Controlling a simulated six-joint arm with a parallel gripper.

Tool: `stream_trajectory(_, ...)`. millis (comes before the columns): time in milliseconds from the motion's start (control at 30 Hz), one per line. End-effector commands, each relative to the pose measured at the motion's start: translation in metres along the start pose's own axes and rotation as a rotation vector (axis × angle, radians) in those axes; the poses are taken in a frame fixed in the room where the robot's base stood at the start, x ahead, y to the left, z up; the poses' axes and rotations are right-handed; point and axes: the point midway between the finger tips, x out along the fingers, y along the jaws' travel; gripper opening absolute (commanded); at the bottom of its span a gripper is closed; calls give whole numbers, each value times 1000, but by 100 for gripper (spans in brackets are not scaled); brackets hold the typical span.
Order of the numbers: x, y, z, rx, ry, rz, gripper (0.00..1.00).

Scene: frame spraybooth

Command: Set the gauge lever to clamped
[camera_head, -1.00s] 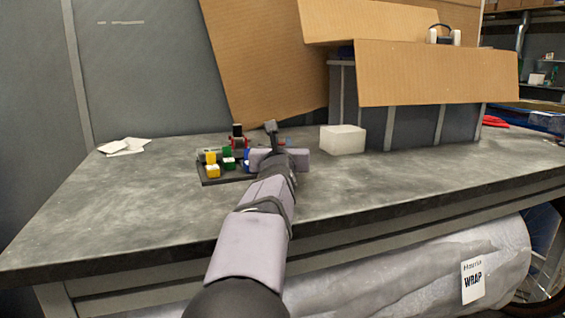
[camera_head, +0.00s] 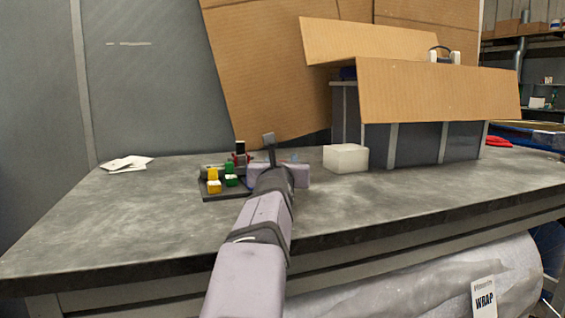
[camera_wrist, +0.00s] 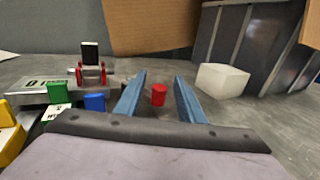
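The gauge lever (camera_wrist: 90,50) is a dark, black-topped upright piece between red brackets on a grey block (camera_wrist: 60,90), left of my gripper in the wrist view. The lever (camera_head: 240,147) stands at the back of the dark board in the head view. It looks about upright; I cannot read which setting it marks. My gripper (camera_wrist: 160,82) is open, its two blue fingers apart and nothing held. A red cylinder (camera_wrist: 159,95) shows between the fingers, beyond or below them; I cannot tell the gap. In the head view my arm hides most of the gripper.
Green (camera_wrist: 57,92), blue (camera_wrist: 95,102) and yellow (camera_wrist: 10,135) blocks stand near the gauge on the dark board (camera_head: 222,195). A white block (camera_head: 345,158) sits to the right. Cardboard flaps (camera_head: 440,88) hang behind. The left bench top is clear except for papers (camera_head: 127,163).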

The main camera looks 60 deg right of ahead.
Motion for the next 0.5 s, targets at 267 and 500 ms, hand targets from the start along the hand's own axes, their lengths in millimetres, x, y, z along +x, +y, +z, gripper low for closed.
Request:
stream_trajectory(267,0,0,-2,0,2,0,35)
stream_trajectory(500,-17,0,-1,-1,1,0,35)
